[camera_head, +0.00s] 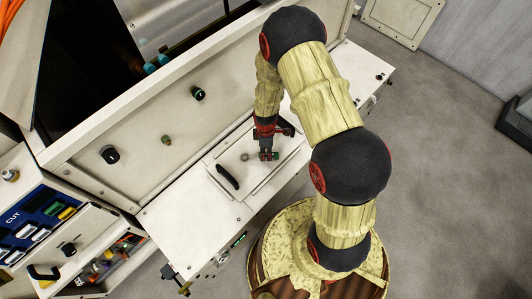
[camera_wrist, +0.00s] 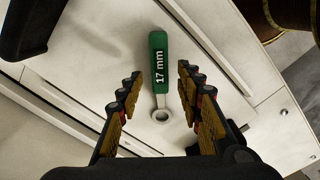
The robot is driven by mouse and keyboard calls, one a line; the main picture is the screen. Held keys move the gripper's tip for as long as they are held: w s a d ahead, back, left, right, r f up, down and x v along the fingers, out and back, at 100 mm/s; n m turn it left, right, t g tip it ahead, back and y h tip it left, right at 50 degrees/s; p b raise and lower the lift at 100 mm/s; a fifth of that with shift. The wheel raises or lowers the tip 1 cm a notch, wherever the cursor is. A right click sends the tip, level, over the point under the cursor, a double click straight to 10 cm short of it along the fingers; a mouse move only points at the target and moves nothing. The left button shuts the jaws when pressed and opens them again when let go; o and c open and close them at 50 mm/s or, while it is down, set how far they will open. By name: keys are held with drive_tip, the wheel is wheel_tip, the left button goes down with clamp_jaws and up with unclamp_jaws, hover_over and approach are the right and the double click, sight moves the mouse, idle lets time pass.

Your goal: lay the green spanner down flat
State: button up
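The green spanner has a green handle marked "17 mm" and a grey ring end. In the wrist view the spanner (camera_wrist: 158,48) appears to lie flat on a white panel, its ring end pointing toward the bottom of the picture. My gripper (camera_wrist: 159,76) is open, with a finger on each side of the spanner and a visible gap on both sides. In the head view my gripper (camera_head: 265,155) is down over the white ledge (camera_head: 185,218), and the spanner's green end (camera_head: 276,155) shows just right of the fingers. The gripper covers the spanner's middle there.
A black handle (camera_head: 228,177) stands up from the ledge just left of my gripper. A sloped hopper wall with black knobs (camera_head: 198,93) rises behind. A drawer with mixed parts (camera_head: 110,262) is at lower left. The floor (camera_head: 450,150) to the right is clear.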

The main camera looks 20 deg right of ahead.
wheel_tip(320, 180, up, 35)
drive_tip(key=s+a+m+t+p, duration=0.1)
drive_tip(key=m+t, duration=0.2)
drive_tip(key=m, duration=0.3)
drive_tip(key=s+a+r+m+t, duration=0.1)
drive_tip(key=s+r+m, duration=0.6)
drive_tip(key=s+r, duration=0.9)
drive_tip(key=shift+s+a+m+t, duration=0.2)
drive_tip(key=shift+a+m+t, duration=0.15)
drive_tip(key=shift+t, duration=0.45)
drive_tip(key=shift+f, duration=0.1)
wheel_tip(320, 180, down, 2)
drive_tip(key=shift+f+b, duration=0.1)
drive_tip(key=shift+b, duration=0.85)
